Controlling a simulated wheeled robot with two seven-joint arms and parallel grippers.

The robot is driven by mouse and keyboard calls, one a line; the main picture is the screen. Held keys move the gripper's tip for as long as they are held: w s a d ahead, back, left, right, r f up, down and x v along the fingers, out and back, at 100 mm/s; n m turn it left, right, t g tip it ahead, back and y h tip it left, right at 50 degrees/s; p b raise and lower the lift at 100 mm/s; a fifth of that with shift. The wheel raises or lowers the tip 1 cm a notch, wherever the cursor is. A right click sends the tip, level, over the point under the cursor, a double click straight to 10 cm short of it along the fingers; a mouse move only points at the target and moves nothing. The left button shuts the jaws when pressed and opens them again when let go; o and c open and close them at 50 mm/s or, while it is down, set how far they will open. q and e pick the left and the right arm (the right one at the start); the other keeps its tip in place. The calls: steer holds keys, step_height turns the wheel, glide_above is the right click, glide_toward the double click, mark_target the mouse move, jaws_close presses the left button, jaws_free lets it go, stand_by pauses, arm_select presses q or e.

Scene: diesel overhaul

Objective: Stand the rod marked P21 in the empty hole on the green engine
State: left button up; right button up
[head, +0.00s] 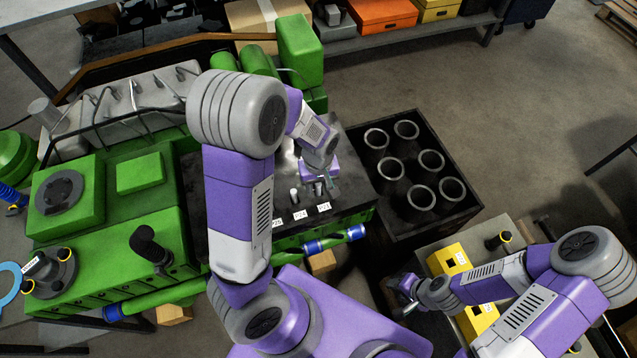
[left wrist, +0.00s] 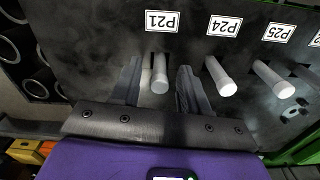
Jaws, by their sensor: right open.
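The white rod at label P21 (left wrist: 160,76) stands in the dark top of the green engine (head: 140,205). My left gripper (head: 320,186) is over that row; in the left wrist view its fingers (left wrist: 160,88) are apart, one on each side of the P21 rod, with gaps showing. The rods at P24 (left wrist: 222,76) and P25 (left wrist: 272,80) stand beside it, outside the fingers. I cannot pick out the empty hole for certain; dark round marks show near the P25 rod. My right gripper (head: 404,292) is open and empty, away from the engine.
A black crate with several metal cylinder liners (head: 422,197) stands right of the engine. A yellow box (head: 449,260) and a second yellow box (head: 477,318) sit near my right arm. A blue-ended green pipe (head: 335,240) runs along the engine's near side.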

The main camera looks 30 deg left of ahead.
arm_select(q)
step_height(320, 180, up, 8)
steer(key=p, duration=0.3)
steer(key=shift+f, duration=0.15)
steer(key=shift+f, duration=0.1)
stand_by(0.5)
